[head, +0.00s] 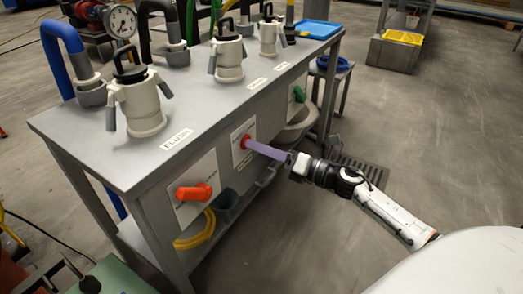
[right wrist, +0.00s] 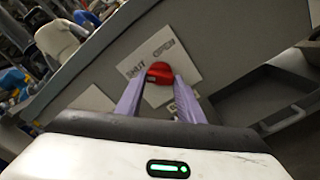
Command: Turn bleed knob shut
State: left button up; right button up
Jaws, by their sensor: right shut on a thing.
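A red knob (head: 246,142) sits on a white plate on the front panel of the grey bench (head: 60,125). My right gripper (head: 254,146) reaches it from the right, with its long purple fingers shut on the knob. In the right wrist view, the red knob (right wrist: 159,74) lies between the tips of the purple fingers. The white plate (right wrist: 146,58) behind it reads SHUT on the left and OPEN on the right. The fingers partly hide the knob and plate. My left gripper is not in view.
An orange knob (head: 195,192) and a green knob (head: 299,94) sit on the same front panel, either side of the red one. Pale lidded vessels (head: 143,105) stand on the bench top. A bar runs below the knobs. The floor right of the bench is mostly clear.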

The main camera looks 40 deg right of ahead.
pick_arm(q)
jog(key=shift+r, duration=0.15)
pick_arm(e)
jog(key=o, duration=1.1)
jog(key=shift+c, duration=0.2)
jog(key=shift+s, duration=0.1)
pick_arm(q)
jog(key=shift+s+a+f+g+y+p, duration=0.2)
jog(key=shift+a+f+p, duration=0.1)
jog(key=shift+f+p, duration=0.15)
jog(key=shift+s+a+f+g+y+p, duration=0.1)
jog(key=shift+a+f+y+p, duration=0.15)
jog(key=shift+p, duration=0.2)
pick_arm(e)
jog(key=v, duration=1)
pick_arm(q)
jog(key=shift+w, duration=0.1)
pick_arm(e)
jog(key=shift+d, duration=0.1)
